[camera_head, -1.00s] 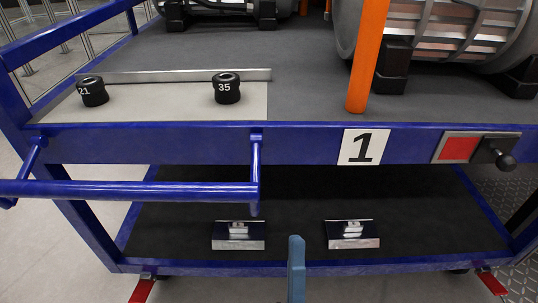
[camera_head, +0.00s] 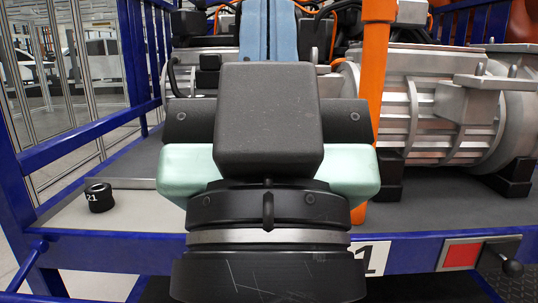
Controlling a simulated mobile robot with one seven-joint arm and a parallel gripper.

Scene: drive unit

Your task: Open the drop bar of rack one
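Rack one is a blue frame cart with a white plate marked 1 (camera_head: 370,258) on its front rail, partly hidden by my gripper. An orange bar (camera_head: 375,100) stands upright at the rack's front, right of my gripper; its lower end is partly hidden behind the gripper. I cannot tell if this is the drop bar. My gripper (camera_head: 268,30) fills the middle of the view, its body in front of the rack. Its two light-blue fingers point up and lie side by side with no clear gap; their tips reach the top edge. Nothing shows between them.
A large silver drive unit (camera_head: 450,110) lies behind the orange bar. A red panel (camera_head: 461,255) and a black knob (camera_head: 512,268) are on the front rail at right. A black weight marked 21 (camera_head: 99,198) stands at left. Blue rails (camera_head: 90,135) run along the left.

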